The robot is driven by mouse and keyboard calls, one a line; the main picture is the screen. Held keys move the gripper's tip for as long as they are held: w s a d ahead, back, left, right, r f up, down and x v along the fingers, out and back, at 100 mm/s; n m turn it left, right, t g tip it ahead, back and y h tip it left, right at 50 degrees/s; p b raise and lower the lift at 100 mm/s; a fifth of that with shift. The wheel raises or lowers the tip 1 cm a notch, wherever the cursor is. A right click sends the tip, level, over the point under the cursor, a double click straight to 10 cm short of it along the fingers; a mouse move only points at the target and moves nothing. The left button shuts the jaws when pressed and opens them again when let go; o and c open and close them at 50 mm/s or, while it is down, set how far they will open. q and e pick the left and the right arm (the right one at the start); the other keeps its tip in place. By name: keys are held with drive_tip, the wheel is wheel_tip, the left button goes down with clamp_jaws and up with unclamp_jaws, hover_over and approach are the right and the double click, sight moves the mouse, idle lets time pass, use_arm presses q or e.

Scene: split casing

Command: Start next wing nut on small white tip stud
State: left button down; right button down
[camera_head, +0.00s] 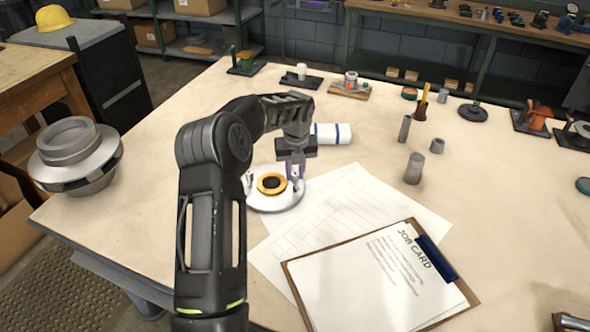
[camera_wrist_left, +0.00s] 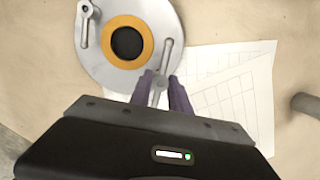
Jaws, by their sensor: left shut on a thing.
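The round grey casing (camera_head: 262,203) lies flat on the bench with an orange ring (camera_head: 264,191) around a dark centre. It fills the top of the left wrist view (camera_wrist_left: 105,78). One wing nut (camera_wrist_left: 86,20) stands at the casing's left side. My left gripper (camera_wrist_left: 163,95), with purple fingertips, is shut on a second grey wing nut (camera_wrist_left: 167,55) at the casing's near right edge. In the head view this gripper (camera_head: 296,175) reaches down to the rim. I cannot see the stud or its white tip under this nut. A small part of my right gripper (camera_head: 573,322) seems to show at the lower right corner.
Printed sheets (camera_head: 345,205) and a job card clipboard (camera_head: 375,285) lie right of the casing. A white roll (camera_head: 332,133) lies behind it. Grey cylinders (camera_head: 414,168) stand to the right. A large grey housing (camera_head: 75,155) sits at the left edge.

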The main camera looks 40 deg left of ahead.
use_arm(q)
drive_tip(key=shift+f+b, duration=0.4)
drive_tip(key=shift+f, duration=0.5)
drive_tip(key=shift+r, duration=0.1)
drive_tip(key=shift+f, duration=0.55)
idle(0.8)
